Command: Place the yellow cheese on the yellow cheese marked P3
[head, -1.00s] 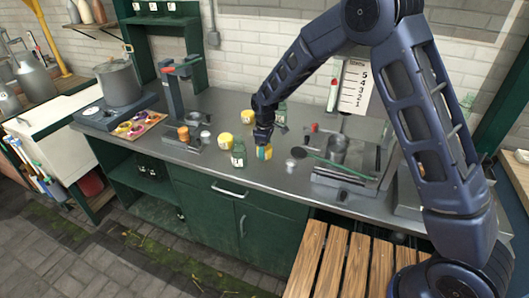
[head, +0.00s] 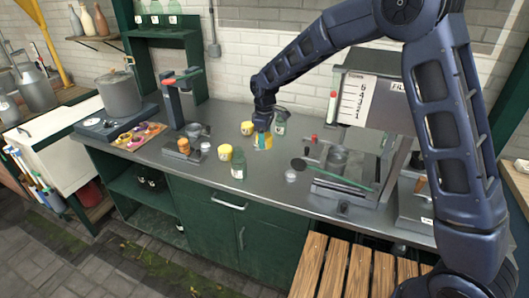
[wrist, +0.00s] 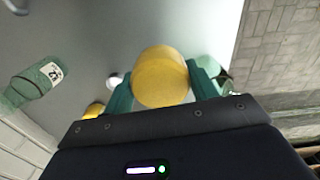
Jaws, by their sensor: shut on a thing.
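My gripper (head: 262,138) is shut on a yellow cheese (wrist: 162,78); in the wrist view its teal fingers stand on both sides of the round cheese. In the head view the held cheese (head: 263,143) is at the grey counter; I cannot tell whether it touches the top. A second yellow cheese (head: 247,128) stands just left of and behind it, near the wall. A third yellow cheese (head: 225,152) stands farther left and forward. Both have white labels too small to read. Part of a yellow cheese (wrist: 94,110) shows behind the left finger in the wrist view.
A green jar (head: 238,166) stands in front of the held cheese, to the left. Another green jar (head: 281,125) is close behind on the right. A small white piece (head: 291,176) lies near the front edge. A metal tray (head: 345,180) with a cup is to the right.

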